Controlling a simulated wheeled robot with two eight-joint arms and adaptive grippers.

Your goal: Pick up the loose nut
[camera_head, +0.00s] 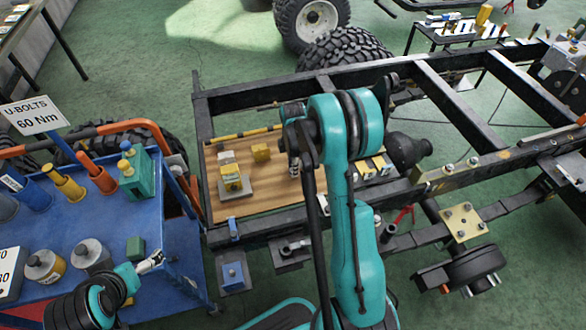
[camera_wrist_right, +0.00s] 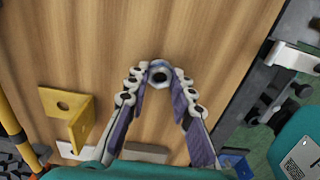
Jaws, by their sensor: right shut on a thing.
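I cannot tell whether the nut touches the board. In the head view my right gripper (camera_head: 294,166) is low over the board (camera_head: 282,190), partly behind my arm, and the nut is not distinguishable there. My left gripper (camera_head: 150,262) is over the blue cart at the left; its finger gap is too small to judge.
A yellow angle bracket (camera_wrist_right: 72,115) lies left of the right gripper; yellow blocks (camera_head: 261,152) also stand on the board. The black chassis frame (camera_head: 440,95) surrounds it. The blue cart (camera_head: 130,215) holds bottles and cylinders. Bare board lies beyond the fingertips.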

